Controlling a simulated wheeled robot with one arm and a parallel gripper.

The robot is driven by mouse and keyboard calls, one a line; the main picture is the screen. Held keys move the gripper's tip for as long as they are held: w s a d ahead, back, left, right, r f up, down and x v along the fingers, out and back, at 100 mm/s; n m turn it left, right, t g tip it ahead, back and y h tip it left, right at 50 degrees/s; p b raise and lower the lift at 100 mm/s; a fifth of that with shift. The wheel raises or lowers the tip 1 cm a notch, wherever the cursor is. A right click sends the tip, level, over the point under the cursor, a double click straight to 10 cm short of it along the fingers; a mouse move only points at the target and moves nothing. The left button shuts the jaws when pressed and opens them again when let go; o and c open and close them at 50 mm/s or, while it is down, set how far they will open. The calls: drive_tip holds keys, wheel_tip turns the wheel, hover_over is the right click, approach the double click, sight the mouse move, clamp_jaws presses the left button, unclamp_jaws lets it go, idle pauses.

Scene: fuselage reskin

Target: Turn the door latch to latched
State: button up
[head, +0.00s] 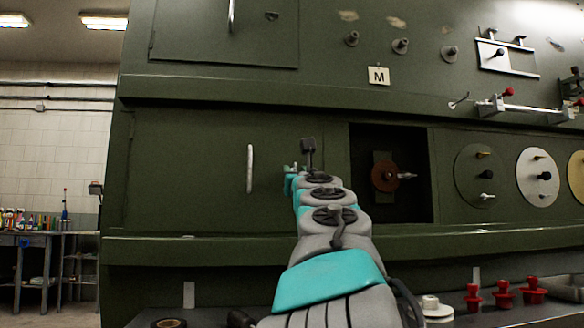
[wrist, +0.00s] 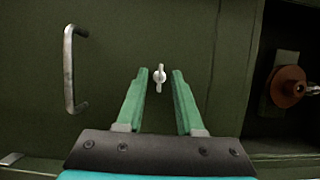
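The door latch (wrist: 159,77) is a small silver wing knob on the dark green door (wrist: 110,40); its wing stands about upright. In the wrist view, my gripper (wrist: 160,71) is open, with one green finger on each side of the latch and gaps on both sides. I cannot tell how far the fingertips are from the door face. In the head view, my gripper (head: 292,170) reaches the right part of the door (head: 190,170), and the latch is hidden behind my arm. The door looks closed.
A silver bar handle (wrist: 68,68) is on the door, left of my gripper; it also shows in the head view (head: 250,168). An open recess (head: 412,205) with a copper-coloured disc (head: 384,177) lies right of the door. A ledge (head: 220,250) runs below.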

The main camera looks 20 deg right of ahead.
drive_tip(key=shift+w, duration=0.15)
clamp_jaws()
idle(0.5)
